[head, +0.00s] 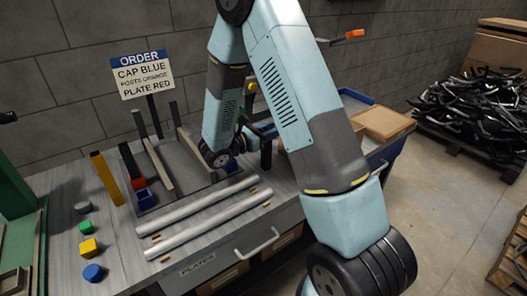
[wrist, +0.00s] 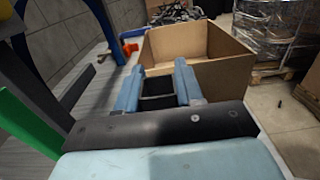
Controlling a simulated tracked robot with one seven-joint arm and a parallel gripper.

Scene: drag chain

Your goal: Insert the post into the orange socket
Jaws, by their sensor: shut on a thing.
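In the wrist view, my gripper (wrist: 158,82) has its two light blue fingers on either side of a dark piece, which I take to be the post (wrist: 156,88). Only a short part of it shows. In the head view my arm hides the fingers and most of what they hold. A small orange-red block (head: 138,184) stands at the foot of a dark upright on the bench at left, beside a blue block (head: 143,197). I cannot tell for sure that it is the orange socket. My gripper is apart from it, to its right.
A yellow upright (head: 107,178) stands left of the dark one. Several small coloured pieces (head: 90,248) lie at the bench's left. Two pale rails (head: 210,222) lie along its front. An order sign (head: 142,76) stands behind. An open cardboard box (wrist: 205,48) shows beyond my fingers.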

